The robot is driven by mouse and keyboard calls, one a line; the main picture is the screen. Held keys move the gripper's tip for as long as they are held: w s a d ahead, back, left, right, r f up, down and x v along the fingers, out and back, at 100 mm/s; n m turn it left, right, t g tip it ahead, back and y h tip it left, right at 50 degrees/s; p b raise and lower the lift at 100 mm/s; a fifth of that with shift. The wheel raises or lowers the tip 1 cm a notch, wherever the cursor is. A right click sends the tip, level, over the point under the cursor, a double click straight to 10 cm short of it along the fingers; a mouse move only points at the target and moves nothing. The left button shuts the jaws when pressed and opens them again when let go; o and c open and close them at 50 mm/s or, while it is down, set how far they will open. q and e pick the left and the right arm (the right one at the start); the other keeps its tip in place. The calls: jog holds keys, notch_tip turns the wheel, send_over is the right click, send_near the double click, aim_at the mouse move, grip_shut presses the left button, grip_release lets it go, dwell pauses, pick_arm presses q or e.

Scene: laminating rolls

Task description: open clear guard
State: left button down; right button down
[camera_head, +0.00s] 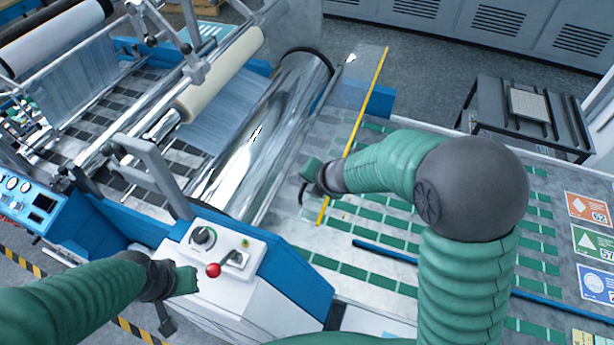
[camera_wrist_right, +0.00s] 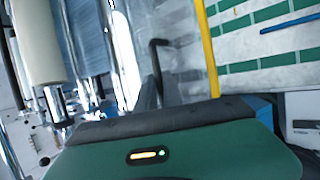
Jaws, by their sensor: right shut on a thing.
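The clear guard (camera_head: 362,75) is a see-through panel beside the large chrome roller, with a yellow strip (camera_head: 366,105) along its edge. The strip also shows in the wrist view (camera_wrist_right: 208,50). My right gripper (camera_head: 311,177) is at the guard's near end, shut on a dark, bent handle (camera_head: 302,194). The handle rises ahead of the gripper in the wrist view (camera_wrist_right: 156,62); the fingers hide the exact grip. My left gripper (camera_head: 187,281) is beside the white control box, left of its red knob, and its jaw opening is unclear.
The chrome roller (camera_head: 270,125) lies left of the guard. The control box (camera_head: 222,247) carries a red-knobbed lever (camera_head: 214,269). A blue rod (camera_head: 385,250) lies on the green-patched bed at right. A dark side table (camera_head: 530,110) stands behind.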

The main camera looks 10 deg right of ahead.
pick_arm(q)
jog(key=shift+a, duration=0.15)
pick_arm(e)
jog(key=c, duration=1.8)
grip_release()
jog(key=shift+w+d+r, duration=0.15)
jog(key=shift+w+r, duration=0.05)
jog(key=shift+r, duration=0.1)
jog(key=shift+c, duration=0.2)
pick_arm(q)
jog(key=shift+s+a, duration=0.15)
jog(key=shift+a, duration=0.05)
pick_arm(e)
jog(key=o, duration=0.3)
jog(key=shift+s+a, duration=0.15)
jog(key=shift+a, duration=0.1)
jog(key=shift+o, duration=0.2)
pick_arm(q)
jog(key=shift+d+r, duration=0.1)
jog(key=shift+d, duration=0.05)
pick_arm(e)
jog(key=shift+d, duration=0.15)
